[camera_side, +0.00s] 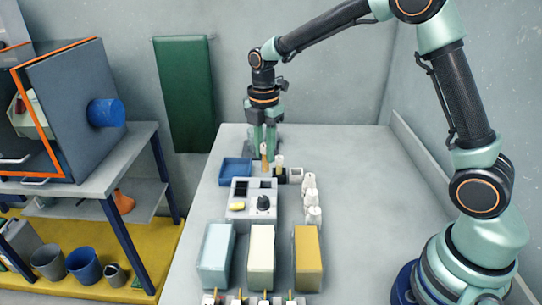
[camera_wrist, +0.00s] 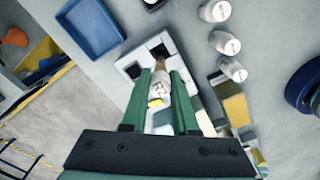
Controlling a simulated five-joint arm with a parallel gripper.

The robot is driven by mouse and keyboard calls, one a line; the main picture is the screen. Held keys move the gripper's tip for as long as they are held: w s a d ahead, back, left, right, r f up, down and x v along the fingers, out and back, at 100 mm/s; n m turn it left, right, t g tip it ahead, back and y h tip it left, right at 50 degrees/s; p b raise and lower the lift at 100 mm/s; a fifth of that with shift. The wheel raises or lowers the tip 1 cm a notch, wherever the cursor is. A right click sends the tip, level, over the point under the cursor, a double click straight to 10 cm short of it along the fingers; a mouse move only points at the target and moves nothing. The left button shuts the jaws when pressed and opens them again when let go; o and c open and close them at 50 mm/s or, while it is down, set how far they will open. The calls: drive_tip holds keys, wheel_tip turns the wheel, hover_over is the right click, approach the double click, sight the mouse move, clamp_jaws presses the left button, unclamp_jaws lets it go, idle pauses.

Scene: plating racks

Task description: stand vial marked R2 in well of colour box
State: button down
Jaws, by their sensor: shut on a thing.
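My gripper (camera_side: 264,137) points down over the far end of the colour box. Its green fingers also show in the wrist view (camera_wrist: 161,80). They are shut on a white-capped vial (camera_wrist: 160,89) with an amber body. The mark on the cap starts with R; its second character is hard to read. The vial's amber part (camera_side: 264,162) hangs below the fingers in the side view. The colour box (camera_side: 273,187) is pale grey, with dark square wells, a black knob and a yellow oval on top. It also shows in the wrist view (camera_wrist: 125,63), partly hidden by fingers and vial. I cannot tell whether the vial's bottom is inside a well.
A blue tray (camera_side: 235,170) lies left of the box. Another vial (camera_side: 280,161) stands in a dark holder close to my gripper's right. White bottles (camera_side: 313,197) line the right side. Light blue, cream and yellow blocks (camera_side: 262,250) stand in front. The table's right side is clear.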

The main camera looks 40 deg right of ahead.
sight(265, 171)
drive_tip(key=shift+f, duration=4.15)
drive_tip(key=shift+f, duration=0.15)
drive_tip(key=c, duration=0.6)
unclamp_jaws()
wheel_tip(265, 171, up, 12)
drive_tip(key=shift+f, duration=0.2)
drive_tip(key=shift+r, duration=0.5)
drive_tip(key=shift+s+r, duration=0.1)
drive_tip(key=shift+r, duration=0.1)
drive_tip(key=s+d+r+m+t, duration=0.1)
drive_tip(key=s+r+m+t, duration=0.1)
drive_tip(key=s+m, duration=0.6)
drive_tip(key=s+d+r+m+t, duration=0.1)
drive_tip(key=s+r+m+t, duration=0.2)
drive_tip(key=s+m, duration=0.6)
wheel_tip(265, 171, up, 2)
drive_tip(key=m, duration=0.2)
drive_tip(key=shift+d+m+t, duration=0.3)
drive_tip(key=shift+d+m, duration=0.05)
drive_tip(key=shift+m, duration=0.05)
